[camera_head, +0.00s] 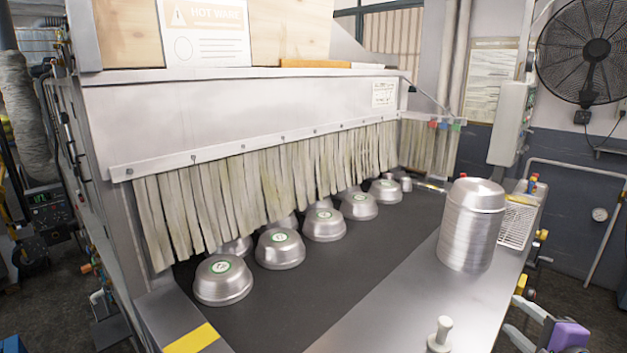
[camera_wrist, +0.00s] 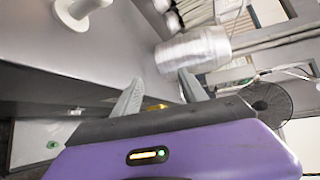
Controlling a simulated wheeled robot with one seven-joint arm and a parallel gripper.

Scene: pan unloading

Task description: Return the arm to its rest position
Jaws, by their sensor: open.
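My gripper (camera_wrist: 160,92) shows in the wrist view with its two grey fingers apart and nothing between them. The purple wrist housing (camera_wrist: 170,155) fills the bottom of that view. In the head view a purple part of my arm (camera_head: 568,336) shows at the lower right corner, beside the table edge. A tall stack of metal pans (camera_head: 466,235) stands on the steel table's right part. It also shows in the wrist view (camera_wrist: 195,50), beyond the fingers and apart from them.
Several upturned metal pans (camera_head: 222,281) with green-ringed labels sit on the dark belt (camera_head: 285,312) before the strip curtain (camera_head: 260,185). A pale knob (camera_head: 441,335) stands on the steel table (camera_head: 385,310). A white basket (camera_head: 516,222) and a wall fan (camera_head: 585,50) are at the right.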

